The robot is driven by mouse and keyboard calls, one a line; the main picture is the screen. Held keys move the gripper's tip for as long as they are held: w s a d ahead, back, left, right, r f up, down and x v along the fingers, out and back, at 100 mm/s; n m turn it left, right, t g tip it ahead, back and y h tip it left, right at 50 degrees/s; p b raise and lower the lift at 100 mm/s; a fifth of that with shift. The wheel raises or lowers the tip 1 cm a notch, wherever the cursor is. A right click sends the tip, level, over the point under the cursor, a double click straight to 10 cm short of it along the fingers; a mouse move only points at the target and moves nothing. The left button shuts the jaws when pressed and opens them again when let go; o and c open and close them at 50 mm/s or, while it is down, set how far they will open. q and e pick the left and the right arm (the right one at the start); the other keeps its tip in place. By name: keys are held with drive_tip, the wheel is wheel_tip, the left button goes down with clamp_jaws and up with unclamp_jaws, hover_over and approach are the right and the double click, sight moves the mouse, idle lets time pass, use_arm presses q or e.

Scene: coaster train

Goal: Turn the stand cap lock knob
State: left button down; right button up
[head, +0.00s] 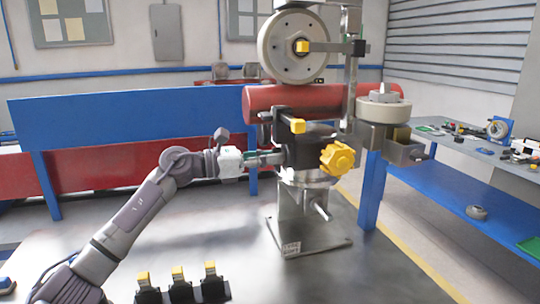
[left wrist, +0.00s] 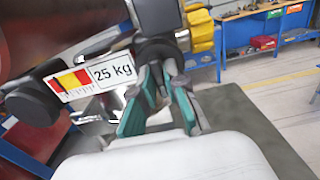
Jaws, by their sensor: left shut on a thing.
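The stand (head: 291,215) rises from the table with a coaster train wheel assembly on top. My left gripper (head: 280,159) reaches in from the left at the stand's upper part, beside the dark clamp block. In the left wrist view, its teal-padded fingers (left wrist: 160,72) close on a dark round knob (left wrist: 156,48); the exact contact is partly hidden by the fingers. I cannot tell if this is the lock knob. A yellow lobed knob (head: 338,158) sits on the stand's front right, apart from the fingers; it also shows behind them in the left wrist view (left wrist: 202,32). My right gripper is not in view.
A red tube (head: 262,101) and wheels (head: 291,46) hang above my left gripper. A "25 kg" label (left wrist: 112,72) is close to the fingers. Small black holders with yellow tops (head: 179,283) stand at the table's front. The table (head: 225,235) left of the stand is clear.

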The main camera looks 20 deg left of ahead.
use_arm(q)
drive_tip(key=shift+r, duration=0.1)
idle(0.5)
drive_tip(key=c, duration=1.2)
unclamp_jaws()
drive_tip(key=v, duration=1.2)
